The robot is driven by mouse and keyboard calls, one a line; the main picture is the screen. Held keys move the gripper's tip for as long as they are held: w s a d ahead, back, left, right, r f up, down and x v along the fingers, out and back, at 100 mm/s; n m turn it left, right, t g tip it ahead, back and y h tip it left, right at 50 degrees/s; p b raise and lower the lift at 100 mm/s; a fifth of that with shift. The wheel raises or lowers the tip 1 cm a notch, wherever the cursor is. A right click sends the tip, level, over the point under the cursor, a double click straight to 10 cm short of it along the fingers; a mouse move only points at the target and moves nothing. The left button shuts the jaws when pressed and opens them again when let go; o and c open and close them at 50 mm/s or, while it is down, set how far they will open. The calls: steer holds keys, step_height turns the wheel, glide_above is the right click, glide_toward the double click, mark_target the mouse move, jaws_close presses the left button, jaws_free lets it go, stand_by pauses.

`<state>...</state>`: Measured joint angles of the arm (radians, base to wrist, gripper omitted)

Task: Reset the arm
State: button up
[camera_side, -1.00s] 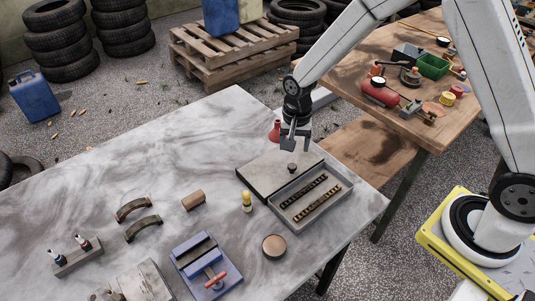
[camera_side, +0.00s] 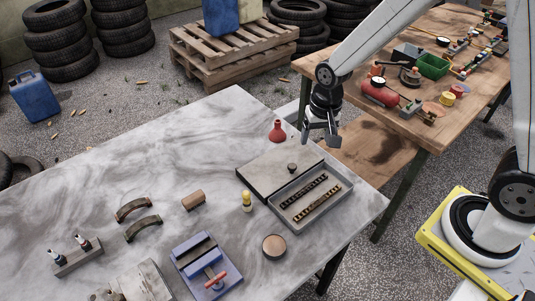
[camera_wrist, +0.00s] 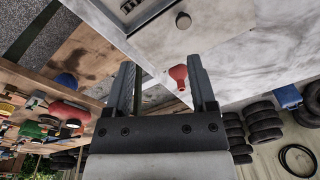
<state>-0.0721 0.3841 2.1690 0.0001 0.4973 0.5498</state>
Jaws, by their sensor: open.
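My gripper (camera_side: 320,140) hangs above the far right edge of the grey work table (camera_side: 100,180), in the side view. Its jaws are open and nothing is between them. In the wrist view my gripper (camera_wrist: 162,95) shows two fingers spread apart, with a red funnel-shaped bottle (camera_wrist: 179,76) seen beyond them, near the right finger. In the side view the red bottle (camera_side: 277,131) stands on the table to the left of my gripper, apart from it.
A grey tray (camera_side: 343,187) with two dark strips and a knobbed lid (camera_side: 268,174) lies below my gripper. A blue vise (camera_side: 207,267), a round puck (camera_side: 273,247) and a yellow-topped bottle (camera_side: 247,202) are nearer. A wooden table (camera_side: 430,135) with a red tank (camera_side: 381,93) stands right.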

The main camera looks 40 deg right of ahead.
steer(key=s+d+r+n+t, duration=0.1)
steer(key=s+d+r+n, duration=0.1)
steer(key=s+n, duration=0.3)
steer(key=shift+s+d+r+t, duration=0.35)
steer(key=shift+s+r, duration=0.45)
steer(key=shift+s, duration=1.4)
